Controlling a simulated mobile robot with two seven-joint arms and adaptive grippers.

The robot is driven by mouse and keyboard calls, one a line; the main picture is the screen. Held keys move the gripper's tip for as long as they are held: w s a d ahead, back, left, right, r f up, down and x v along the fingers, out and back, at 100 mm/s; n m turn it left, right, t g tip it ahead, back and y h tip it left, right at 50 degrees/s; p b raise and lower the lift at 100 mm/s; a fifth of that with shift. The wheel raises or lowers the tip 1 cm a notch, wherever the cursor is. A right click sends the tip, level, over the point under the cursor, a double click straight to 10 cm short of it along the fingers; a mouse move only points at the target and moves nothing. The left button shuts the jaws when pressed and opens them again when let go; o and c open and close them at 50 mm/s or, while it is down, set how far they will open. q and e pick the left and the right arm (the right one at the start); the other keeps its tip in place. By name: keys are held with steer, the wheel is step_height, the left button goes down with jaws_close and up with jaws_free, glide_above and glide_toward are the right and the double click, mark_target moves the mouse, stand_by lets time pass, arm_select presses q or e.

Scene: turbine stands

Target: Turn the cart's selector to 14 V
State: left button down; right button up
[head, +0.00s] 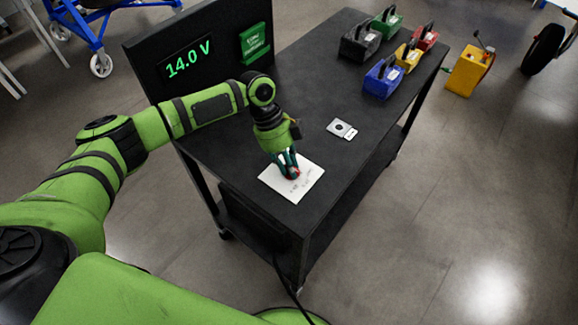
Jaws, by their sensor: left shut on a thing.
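The black cart (225,155) stands in front of me with a dark upright panel at its back left. The panel's display (188,59) reads 14.0 V in green digits. A white selector plate (308,184) with small markings lies on the cart's near part. My left gripper (291,174) points down over this plate and is shut on the selector knob, of which only a little red shows between the fingers. The gripper hides most of the knob and its pointer. My right gripper is not in view.
Several coloured battery-like boxes with handles stand at the cart's far end, including a blue one (383,78). A small grey plate (342,129) lies mid-cart. A green sign (255,43) is on the panel. A yellow unit (469,70) stands on the floor.

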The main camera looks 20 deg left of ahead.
arm_select(q)
steer(key=shift+a, duration=0.1)
stand_by(0.3)
steer(key=c, duration=1.3)
jaws_free()
steer(key=v, duration=1.2)
